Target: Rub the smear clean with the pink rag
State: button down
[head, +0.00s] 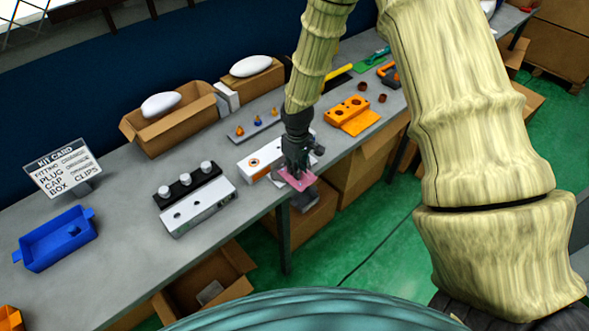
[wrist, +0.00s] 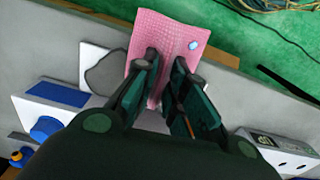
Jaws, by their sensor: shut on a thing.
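The pink rag (head: 299,179) is in my gripper (head: 292,166) at the table's front edge, by the front end of a white block (head: 258,158). In the wrist view the rag (wrist: 176,35) is pinched between the two fingers of my gripper (wrist: 168,85) and spreads out beyond them. It carries a small pale blue spot. A grey patch (wrist: 103,74), which looks like the smear, lies just left of the rag over a white surface. The rag and fingers hide part of that area. I cannot tell whether the rag touches the patch.
A white block with holes (head: 198,207) and a black strip with white knobs (head: 188,186) stand left of my gripper. An orange block (head: 352,116) is to the right. A blue tray (head: 56,240) and a kit card (head: 63,169) are at far left.

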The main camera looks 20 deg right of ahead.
jog(key=shift+w+d, duration=0.25)
jog(key=shift+d, duration=0.4)
jog(key=shift+d, duration=0.1)
jog(key=shift+w+d, duration=0.25)
jog(key=shift+d, duration=0.45)
jog(key=shift+p, duration=0.4)
jog(key=shift+w+d, duration=0.35)
jog(key=shift+d, duration=0.55)
jog(key=shift+w+d+f, duration=0.1)
jog(key=shift+w+d, duration=0.1)
jog(key=shift+d, duration=0.25)
jog(key=shift+w+d, duration=0.15)
jog(key=shift+d, duration=0.3)
